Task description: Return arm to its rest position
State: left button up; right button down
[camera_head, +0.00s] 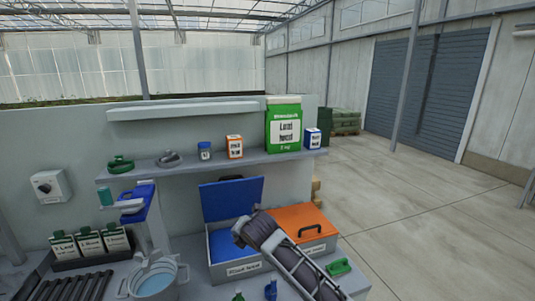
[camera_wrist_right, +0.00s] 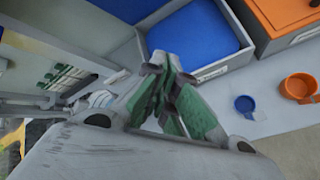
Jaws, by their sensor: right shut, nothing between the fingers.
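My right gripper (camera_wrist_right: 165,85) shows in the right wrist view. Its fingers are together with nothing between them, in front of the grey front of a blue-filled box (camera_wrist_right: 195,35). My right arm (camera_head: 285,255) comes in from the lower right in the head view and covers part of the boxes. Its gripper cannot be made out there. My left gripper is not in view.
The blue-lidded box (camera_head: 233,267) stands open beside a closed orange-lidded box (camera_head: 297,220). A bucket (camera_head: 155,281) is at lower left. A shelf (camera_head: 190,165) above holds packs. In the wrist view, a blue scoop (camera_wrist_right: 245,104) and orange scoop (camera_wrist_right: 298,87) lie on the counter.

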jog(key=s+d+f+m+g+h, duration=0.1)
jog(key=s+d+f+m+g, duration=0.1)
jog(key=s+d+f+m, duration=1.15)
jog(key=s+d+f+m+g+h, duration=0.35)
jog(key=s+d+m, duration=1.3)
jog(key=s, duration=0.55)
jog(key=s+d+f+n+g, duration=0.1)
jog(key=s+f, duration=0.1)
jog(key=f, duration=1.6)
jog(key=s+d+f+n+g, duration=0.1)
jog(key=f, duration=1.6)
jog(key=s+d+f, duration=0.2)
jog(key=s+f, duration=0.8)
jog(key=s, duration=0.1)
jog(key=s+d+f+b, duration=0.1)
jog(key=s+f, duration=0.9)
jog(key=s, duration=0.1)
jog(key=shift+d+f+g+b, duration=0.2)
jog(key=shift+d+g+b, duration=0.1)
jog(key=shift+d+g, duration=0.05)
jog(key=shift+s, duration=0.1)
